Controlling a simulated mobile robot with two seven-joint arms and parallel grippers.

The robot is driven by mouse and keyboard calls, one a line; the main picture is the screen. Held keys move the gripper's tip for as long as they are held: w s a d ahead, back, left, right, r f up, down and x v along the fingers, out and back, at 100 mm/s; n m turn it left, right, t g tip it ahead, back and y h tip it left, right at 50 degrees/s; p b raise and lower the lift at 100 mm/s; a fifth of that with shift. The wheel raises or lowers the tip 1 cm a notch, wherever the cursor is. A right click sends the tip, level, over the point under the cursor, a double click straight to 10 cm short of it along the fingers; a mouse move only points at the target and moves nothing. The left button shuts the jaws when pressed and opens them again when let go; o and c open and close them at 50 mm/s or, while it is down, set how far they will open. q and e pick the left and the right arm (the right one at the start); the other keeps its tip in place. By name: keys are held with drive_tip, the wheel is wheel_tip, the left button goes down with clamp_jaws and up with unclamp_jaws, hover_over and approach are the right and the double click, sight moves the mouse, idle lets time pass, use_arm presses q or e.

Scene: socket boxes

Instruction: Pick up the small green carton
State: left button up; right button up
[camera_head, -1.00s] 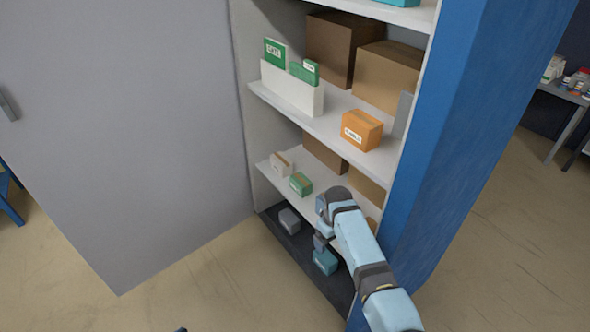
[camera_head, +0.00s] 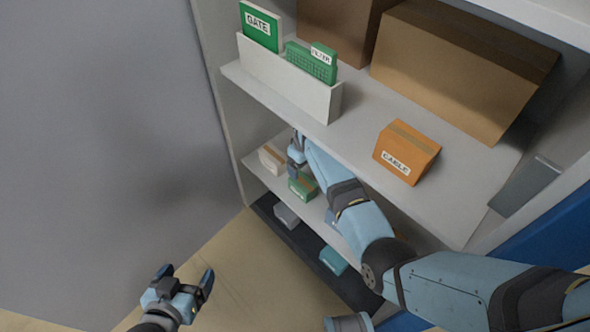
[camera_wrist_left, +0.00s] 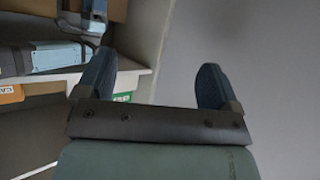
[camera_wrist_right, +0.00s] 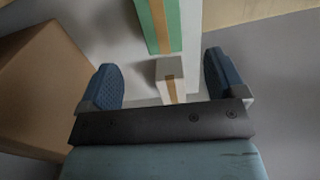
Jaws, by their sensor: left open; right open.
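The small green carton (camera_head: 303,187) with a tan tape strip sits on the middle shelf, partly covered by my right gripper. In the right wrist view, a green carton with tape (camera_wrist_right: 158,22) shows at the top, cut by the frame. My right gripper (camera_head: 296,158) is open, just above and beside the carton; I cannot tell whether it touches. In the right wrist view, the white carton (camera_wrist_right: 170,78) appears between the open fingers. My left gripper (camera_head: 188,280) is open and empty, low in front of the grey door.
The upper shelf (camera_head: 350,125) lies above my right forearm and holds a white bin (camera_head: 285,80) with green boxes, an orange carton (camera_head: 406,152) and large brown boxes (camera_head: 455,70). A white carton (camera_head: 272,159) stands left of the green one. Grey and teal cartons (camera_head: 333,260) lie below.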

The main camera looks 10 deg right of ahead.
sight(303, 182)
drive_tip(key=shift+w+f, duration=0.15)
drive_tip(key=shift+w, duration=0.1)
wheel_tip(303, 182, down, 7)
drive_tip(key=b, duration=0.3)
drive_tip(key=shift+s+a, duration=0.1)
wheel_tip(303, 182, down, 3)
drive_tip(key=shift+a+f+b, duration=0.1)
drive_tip(key=shift+b, duration=0.9)
drive_tip(key=shift+f, duration=0.7)
use_arm(q)
drive_tip(key=shift+w+d+r+t+h, duration=0.7)
drive_tip(key=shift+w+d+r+t, duration=0.1)
drive_tip(key=shift+w+d+r, duration=0.15)
use_arm(e)
drive_tip(key=shift+r, duration=0.1)
drive_tip(key=c, duration=1.1)
